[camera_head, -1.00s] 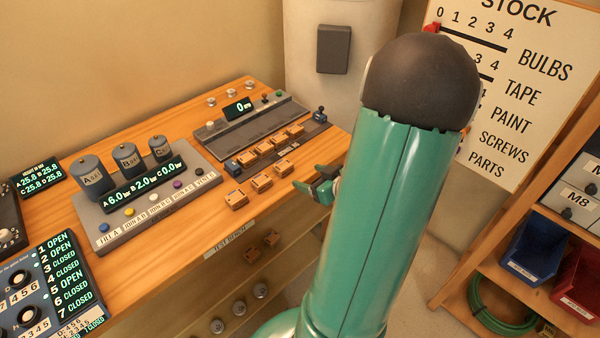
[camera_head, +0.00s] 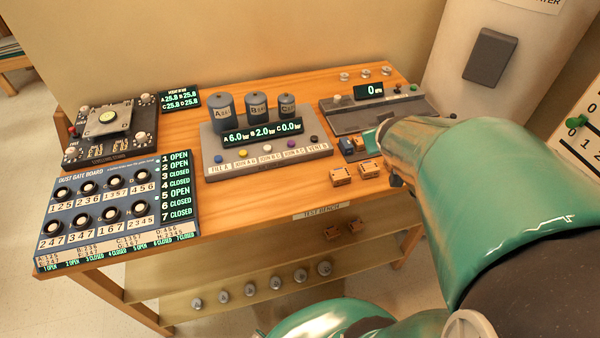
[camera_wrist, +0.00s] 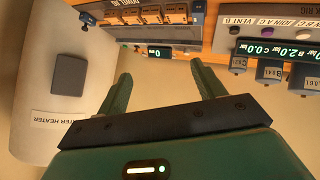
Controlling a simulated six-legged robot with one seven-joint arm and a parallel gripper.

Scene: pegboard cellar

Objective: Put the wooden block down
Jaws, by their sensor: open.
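My gripper (camera_wrist: 161,72) is open in the wrist view, its two green fingers spread apart with nothing seen between them. In the head view my green arm reaches over the right part of the bench and hides most of the gripper. Small orange-brown wooden blocks (camera_head: 341,175) stand near the bench's front edge, and another (camera_head: 370,168) is just right of it. In the wrist view a row of several such blocks (camera_wrist: 152,14) shows beyond the fingers. I cannot tell which one the task means.
The wooden bench (camera_head: 265,190) carries a panel with three grey cylinders (camera_head: 256,105), a blue gate board (camera_head: 115,205) and a dark console with a "0" display (camera_head: 375,91). A white heater (camera_head: 500,45) stands behind at right. Bare wood lies along the front edge.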

